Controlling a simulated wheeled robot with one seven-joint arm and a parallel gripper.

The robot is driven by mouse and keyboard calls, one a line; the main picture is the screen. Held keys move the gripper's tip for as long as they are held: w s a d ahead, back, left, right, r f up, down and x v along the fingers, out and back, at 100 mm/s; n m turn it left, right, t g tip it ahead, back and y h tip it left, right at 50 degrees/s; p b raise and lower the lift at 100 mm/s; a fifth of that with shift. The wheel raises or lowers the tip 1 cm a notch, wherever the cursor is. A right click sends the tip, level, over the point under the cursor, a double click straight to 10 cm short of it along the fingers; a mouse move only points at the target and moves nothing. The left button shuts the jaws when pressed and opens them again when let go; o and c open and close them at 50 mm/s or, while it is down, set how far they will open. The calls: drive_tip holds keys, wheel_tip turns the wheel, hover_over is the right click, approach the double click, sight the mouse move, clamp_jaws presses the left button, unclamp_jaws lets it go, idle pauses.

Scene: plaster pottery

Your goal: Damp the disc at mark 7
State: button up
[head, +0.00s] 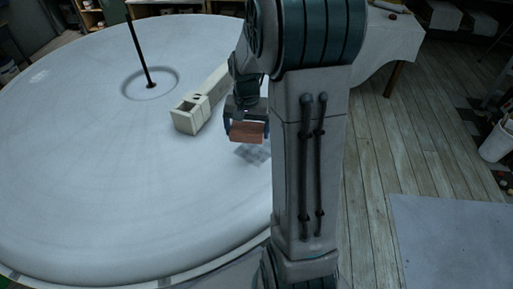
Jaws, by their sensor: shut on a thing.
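The large pale disc (90,150) fills the left of the head view, with a dark upright rod (140,50) in a round recess near its middle. My gripper (246,122) is over the right part of the disc, partly beside my own arm. It is shut on a reddish-brown block (246,132). A dark shadow patch lies on the disc just below the block, and the block looks a little above the surface. I cannot make out any numbered mark on the disc. My arm hides part of the disc's right edge.
A long cream box-like bar (190,115) with an open near end lies on the disc just left of my gripper. A cloth-covered table (392,45) stands behind at the right. A white bucket (494,138) stands on the plank floor at the far right. The disc's left side is clear.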

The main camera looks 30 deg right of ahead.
drive_tip(key=b, duration=0.2)
hover_over(253, 167)
wheel_tip(253, 167, down, 9)
drive_tip(key=b, duration=0.5)
drive_tip(key=shift+s+r, duration=0.15)
drive_tip(key=shift+r, duration=0.05)
drive_tip(key=shift+d+r, duration=0.1)
drive_tip(key=shift+d, duration=0.1)
drive_tip(key=shift+w+d, duration=0.35)
drive_tip(key=shift+d, duration=0.2)
drive_tip(key=shift+w+d, duration=0.3)
drive_tip(key=shift+d, duration=0.25)
drive_tip(key=shift+w+d+p, duration=0.2)
drive_tip(key=shift+d+p, duration=0.1)
drive_tip(key=shift+d, duration=0.3)
drive_tip(key=shift+a, duration=0.25)
drive_tip(key=a, duration=0.1)
drive_tip(key=s+a, duration=0.1)
drive_tip(key=a, duration=0.1)
drive_tip(key=shift+s+b, duration=0.15)
drive_tip(key=shift+b, duration=0.25)
drive_tip(key=shift+s+a+r+p, duration=0.1)
drive_tip(key=shift+a+r+p, duration=0.05)
drive_tip(key=shift+r+p, duration=0.3)
drive_tip(key=shift+s+a+r+p, duration=0.1)
drive_tip(key=shift+a+r+p, duration=0.1)
drive_tip(key=shift+r, duration=0.35)
drive_tip(key=shift+d+r+p, duration=0.2)
drive_tip(key=shift+r+p, duration=2)
drive_tip(key=shift+r, duration=0.75)
